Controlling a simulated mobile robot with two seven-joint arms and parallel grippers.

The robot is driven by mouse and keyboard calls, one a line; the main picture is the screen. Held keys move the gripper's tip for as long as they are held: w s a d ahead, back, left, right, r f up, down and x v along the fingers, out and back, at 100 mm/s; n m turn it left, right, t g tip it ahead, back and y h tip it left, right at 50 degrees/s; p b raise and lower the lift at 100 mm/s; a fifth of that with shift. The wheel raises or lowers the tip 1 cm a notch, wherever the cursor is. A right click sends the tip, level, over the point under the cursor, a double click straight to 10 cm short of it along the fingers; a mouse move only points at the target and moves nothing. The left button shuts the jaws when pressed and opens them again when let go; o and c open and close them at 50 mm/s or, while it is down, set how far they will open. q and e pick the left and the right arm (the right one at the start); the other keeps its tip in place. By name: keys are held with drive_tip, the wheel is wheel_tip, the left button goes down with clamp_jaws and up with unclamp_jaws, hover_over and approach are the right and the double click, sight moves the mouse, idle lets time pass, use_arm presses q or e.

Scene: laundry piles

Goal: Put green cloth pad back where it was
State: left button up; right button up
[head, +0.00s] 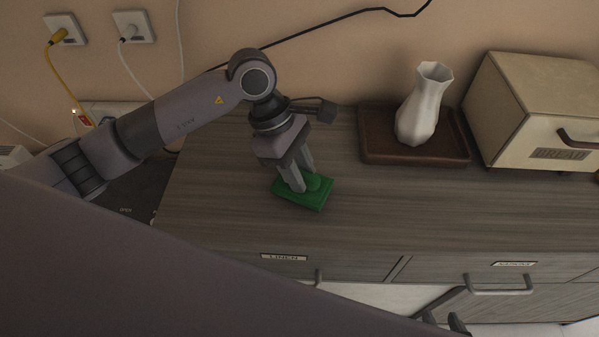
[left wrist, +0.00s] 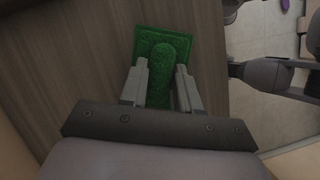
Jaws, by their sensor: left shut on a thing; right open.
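The green cloth pad (head: 318,200) is a flat green rectangle with a raised rounded ridge on top, on the wooden countertop near its left part. It also shows in the left wrist view (left wrist: 148,46). My left gripper (head: 306,185) comes down from above and is shut on the pad's ridge, one finger on each side. Whether the pad's underside touches the countertop I cannot tell. My right gripper (head: 443,320) shows only as dark fingertips at the bottom edge of the head view, apart from the pad, open.
A brown tray (head: 375,150) with a white vase (head: 423,104) stands at the back of the countertop (head: 400,210). A cream bread box (head: 520,105) is to its right. Drawers with handles (head: 500,290) are below the front edge. Countertop right of the pad is clear.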

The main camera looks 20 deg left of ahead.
use_arm(q)
drive_tip(key=shift+f, duration=0.75)
drive_tip(key=shift+f, duration=0.15)
drive_tip(key=o, duration=1)
